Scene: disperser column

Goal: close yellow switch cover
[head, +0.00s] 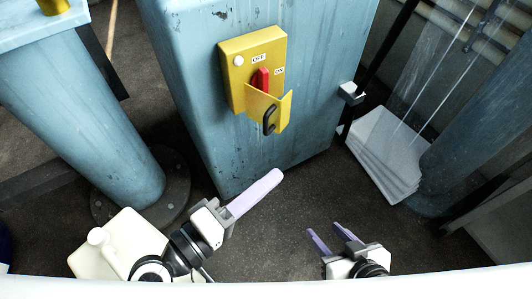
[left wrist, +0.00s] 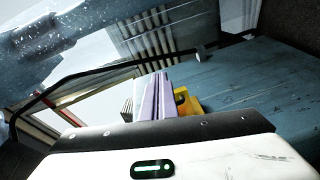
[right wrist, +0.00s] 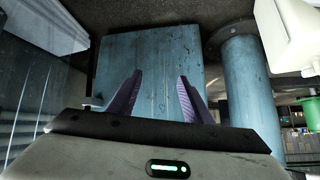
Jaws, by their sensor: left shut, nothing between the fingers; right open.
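The yellow switch box (head: 236,72) is fixed on the front of a blue cabinet, with a red switch (head: 261,79) between OFF and ON labels. Its yellow cover (head: 283,107) with a black handle (head: 268,122) stands swung open at the box's lower part. My left gripper (head: 278,174) is shut and empty, below the cover and apart from it. In the left wrist view, yellow (left wrist: 191,104) shows just right of its lilac fingers, partly hidden by them. My right gripper (head: 324,229) is open and empty, low and right of the left one; its fingers also show in the right wrist view (right wrist: 158,82).
The blue cabinet (head: 185,90) fills the middle. A blue pillar (head: 80,110) stands at left, with a pale canister (head: 130,240) below. White stacked sheets (head: 385,160) lie at right beside another blue column (head: 480,130). Dark floor is clear between the grippers and the cabinet.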

